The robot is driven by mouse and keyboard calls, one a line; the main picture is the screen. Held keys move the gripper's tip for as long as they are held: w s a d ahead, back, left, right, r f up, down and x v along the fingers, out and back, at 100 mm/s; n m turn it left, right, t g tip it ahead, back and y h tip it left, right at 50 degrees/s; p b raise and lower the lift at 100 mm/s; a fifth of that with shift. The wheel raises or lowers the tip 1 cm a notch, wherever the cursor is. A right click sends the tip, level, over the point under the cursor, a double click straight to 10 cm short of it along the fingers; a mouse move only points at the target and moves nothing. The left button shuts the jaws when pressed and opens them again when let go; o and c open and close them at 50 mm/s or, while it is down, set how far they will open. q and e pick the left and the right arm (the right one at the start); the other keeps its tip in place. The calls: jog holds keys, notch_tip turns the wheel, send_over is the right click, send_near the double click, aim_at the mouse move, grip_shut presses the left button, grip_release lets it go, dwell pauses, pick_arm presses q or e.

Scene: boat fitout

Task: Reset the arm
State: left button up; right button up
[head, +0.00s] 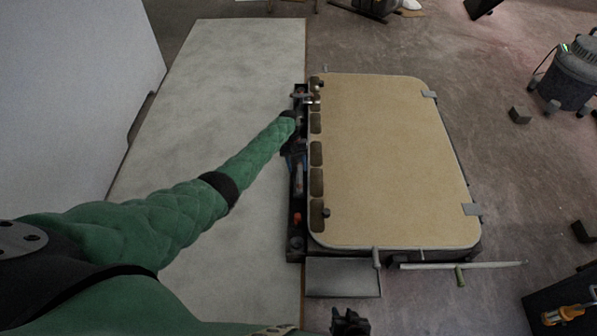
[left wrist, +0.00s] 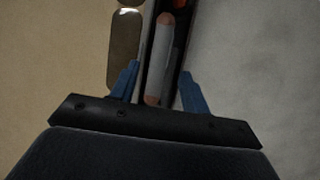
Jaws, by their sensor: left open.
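My left arm, in a green quilted sleeve, reaches from the lower left to the left edge of the board in the head view. My left gripper (head: 293,152) is over the narrow dark tray (head: 297,245) there, partly hidden by its own wrist. In the left wrist view its blue fingers (left wrist: 160,88) are apart, one on each side of the tray. A pale rod with orange ends (left wrist: 164,58) lies in the tray between them; I cannot tell if they touch it. A dark part at the bottom edge, seemingly my right gripper (head: 349,322), is cut off.
A tan board (head: 395,160) with oval slots along its left edge lies right of the tray. A grey flat piece (head: 343,277) and a rod (head: 490,265) are at its near side. A vacuum-like machine (head: 572,72) stands far right. The pale floor panel (head: 225,110) is clear.

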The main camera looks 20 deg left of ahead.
pick_arm(q)
jog(key=shift+w+a+r, duration=0.1)
jog(key=shift+a+r, duration=0.05)
jog(key=shift+r, duration=0.2)
jog(key=shift+w, duration=0.1)
